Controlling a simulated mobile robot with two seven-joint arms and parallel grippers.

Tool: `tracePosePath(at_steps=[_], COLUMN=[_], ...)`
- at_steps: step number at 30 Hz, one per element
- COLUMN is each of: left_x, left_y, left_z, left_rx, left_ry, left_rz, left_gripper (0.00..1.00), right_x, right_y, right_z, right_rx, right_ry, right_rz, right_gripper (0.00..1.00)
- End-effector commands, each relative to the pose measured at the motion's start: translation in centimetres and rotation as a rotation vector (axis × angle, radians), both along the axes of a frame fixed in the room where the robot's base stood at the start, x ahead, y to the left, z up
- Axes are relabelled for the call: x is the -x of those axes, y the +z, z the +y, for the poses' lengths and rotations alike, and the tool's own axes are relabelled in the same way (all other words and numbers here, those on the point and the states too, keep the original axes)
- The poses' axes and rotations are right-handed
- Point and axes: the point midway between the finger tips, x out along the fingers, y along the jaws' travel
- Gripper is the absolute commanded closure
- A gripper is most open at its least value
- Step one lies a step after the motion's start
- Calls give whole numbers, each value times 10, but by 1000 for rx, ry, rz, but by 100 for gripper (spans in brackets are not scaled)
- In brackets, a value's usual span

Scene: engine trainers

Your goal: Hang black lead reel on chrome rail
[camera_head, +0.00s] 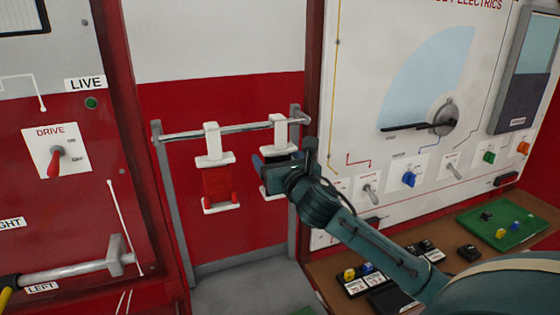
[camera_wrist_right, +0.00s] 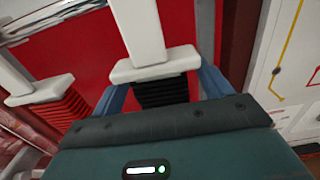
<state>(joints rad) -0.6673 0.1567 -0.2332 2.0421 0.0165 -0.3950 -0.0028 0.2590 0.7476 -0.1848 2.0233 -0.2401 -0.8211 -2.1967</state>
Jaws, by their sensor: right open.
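The black lead reel (camera_head: 278,135) hangs by its white hook from the right part of the chrome rail (camera_head: 185,134). In the right wrist view, its white hook and flange (camera_wrist_right: 155,66) stand above ribbed black windings (camera_wrist_right: 162,93). My right gripper (camera_head: 284,160) is at the reel, open, with one blue finger on each side of the windings and visible gaps between. In the head view the gripper hides most of the windings. My left gripper is not in view.
A red lead reel (camera_head: 219,188) hangs to the left on the same rail. Grey posts (camera_head: 172,205) carry the rail before a red and white wall. The electrics panel (camera_head: 360,90) with switches stands right, above a brown bench with a green tray (camera_head: 515,236).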

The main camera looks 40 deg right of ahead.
Motion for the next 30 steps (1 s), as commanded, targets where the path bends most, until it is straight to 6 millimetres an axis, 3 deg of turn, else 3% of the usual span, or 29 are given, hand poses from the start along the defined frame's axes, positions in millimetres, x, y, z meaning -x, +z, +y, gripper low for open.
tracePosePath(at_steps=[5, 18, 24, 30], left_x=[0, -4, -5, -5], left_y=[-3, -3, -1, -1], left_z=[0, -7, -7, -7], left_rx=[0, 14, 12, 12], left_ry=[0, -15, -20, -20], left_rz=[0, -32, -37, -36], left_gripper=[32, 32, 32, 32], right_x=[13, 104, 124, 128], right_y=[-1, -2, 0, 1], right_z=[3, 26, 30, 31], right_rx=[3, 4, 2, 0], right_ry=[2, 4, 1, 0], right_rz=[1, 1, 0, -2], right_gripper=[22, 22, 22, 22])
